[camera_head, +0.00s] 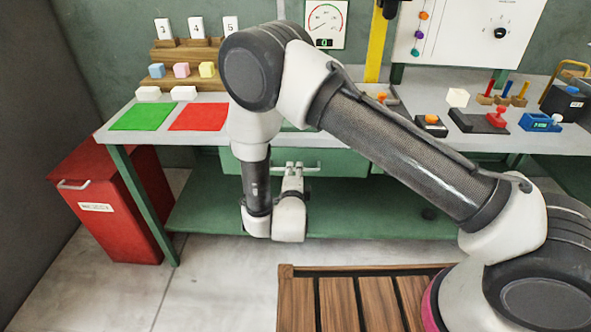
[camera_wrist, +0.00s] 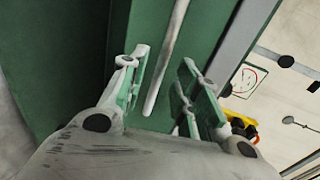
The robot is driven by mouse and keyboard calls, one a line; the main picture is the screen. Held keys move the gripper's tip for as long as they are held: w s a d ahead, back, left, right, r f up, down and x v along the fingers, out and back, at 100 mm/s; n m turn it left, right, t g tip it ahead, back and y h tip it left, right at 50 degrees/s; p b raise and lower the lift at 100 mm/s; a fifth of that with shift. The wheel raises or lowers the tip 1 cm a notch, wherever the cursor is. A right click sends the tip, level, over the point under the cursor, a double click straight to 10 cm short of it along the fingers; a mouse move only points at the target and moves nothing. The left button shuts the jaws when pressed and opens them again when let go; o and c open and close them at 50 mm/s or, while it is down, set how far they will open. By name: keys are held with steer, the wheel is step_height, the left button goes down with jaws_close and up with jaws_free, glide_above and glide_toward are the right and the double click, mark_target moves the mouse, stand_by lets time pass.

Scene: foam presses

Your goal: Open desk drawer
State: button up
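The desk drawer (camera_head: 345,160) is a green front under the desk top, partly hidden behind my arm in the head view. It looks closed there. Its pale bar handle (camera_wrist: 168,60) runs lengthwise down the wrist view against the green front. My gripper (camera_head: 290,168) is in front of the drawer in the head view. In the wrist view its two green-padded fingers (camera_wrist: 164,62) are apart, one on each side of the handle. No touch on the bar shows, and I cannot tell how deep it sits between the fingers.
The desk (camera_head: 550,143) carries a green mat (camera_head: 143,116), a red mat (camera_head: 199,116), small blocks and devices. A red bin (camera_head: 105,205) stands at the left. A green lower shelf (camera_head: 360,215) lies below the drawer. A wooden slatted platform (camera_head: 340,300) is in front.

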mark_target(295, 170)
steer(key=shift+x, duration=1.7)
jaws_close()
steer(key=shift+s, duration=0.15)
